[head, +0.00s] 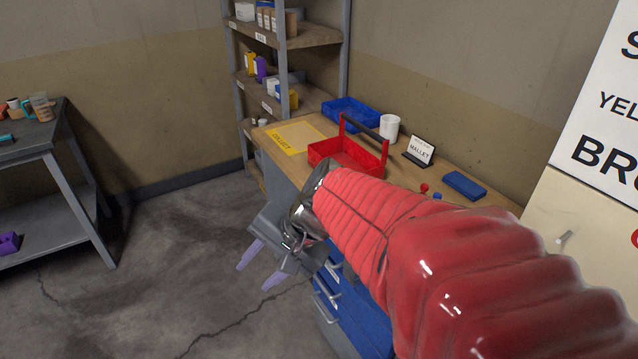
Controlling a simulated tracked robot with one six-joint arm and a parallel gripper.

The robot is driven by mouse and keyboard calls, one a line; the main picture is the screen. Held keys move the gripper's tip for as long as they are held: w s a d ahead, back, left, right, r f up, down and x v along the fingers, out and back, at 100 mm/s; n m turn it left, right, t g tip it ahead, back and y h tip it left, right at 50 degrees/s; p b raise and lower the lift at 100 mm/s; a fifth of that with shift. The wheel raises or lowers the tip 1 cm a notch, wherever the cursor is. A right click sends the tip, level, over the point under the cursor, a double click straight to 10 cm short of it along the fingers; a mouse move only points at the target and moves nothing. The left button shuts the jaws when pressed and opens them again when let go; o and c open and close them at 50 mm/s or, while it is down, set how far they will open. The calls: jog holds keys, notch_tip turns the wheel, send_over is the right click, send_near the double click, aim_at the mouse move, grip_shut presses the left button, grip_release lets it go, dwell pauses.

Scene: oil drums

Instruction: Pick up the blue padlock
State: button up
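A small blue item (437,196) lies on the wooden workbench to the right, partly hidden behind my red-sleeved arm. It may be the blue padlock, but it is too small to tell. My gripper (254,277) hangs over the concrete floor in front of the bench, pointing down and left. Its two pale purple fingers are spread apart with nothing between them. It is well away from the small blue item.
On the workbench (390,168) are a red tote (345,152), a blue tray (352,112), a white cup (389,128), a MALLET sign (421,150), a small red item (424,188) and a flat blue case (465,185). Blue drawers (350,310) stand below.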

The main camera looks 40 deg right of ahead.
jog(key=w+d+f+m+t, duration=0.1)
jog(key=w+d+m+t, duration=0.2)
jog(key=d+m, duration=0.4)
jog(key=w+d+f+m+t, duration=0.2)
jog(key=w+d+m, duration=0.3)
jog(key=d, duration=0.4)
jog(key=s+d+f+m+t+h, duration=0.1)
jog(key=s+d+m+h, duration=0.1)
jog(key=d+m, duration=0.2)
jog(key=s+d+f+m+t+h, duration=0.1)
jog(key=d+m, duration=0.4)
jog(key=d, duration=0.5)
jog(key=s+d+f+m+t+h, duration=0.1)
jog(key=s+d+f+m+h, duration=0.1)
jog(key=d, duration=0.6)
jog(key=shift+s+f+m+h, duration=0.2)
jog(key=shift+s+m+h, duration=0.5)
jog(key=shift+m, duration=0.7)
jog(key=shift+x, duration=4.35)
jog(key=shift+w+a, duration=0.1)
jog(key=shift+w, duration=0.1)
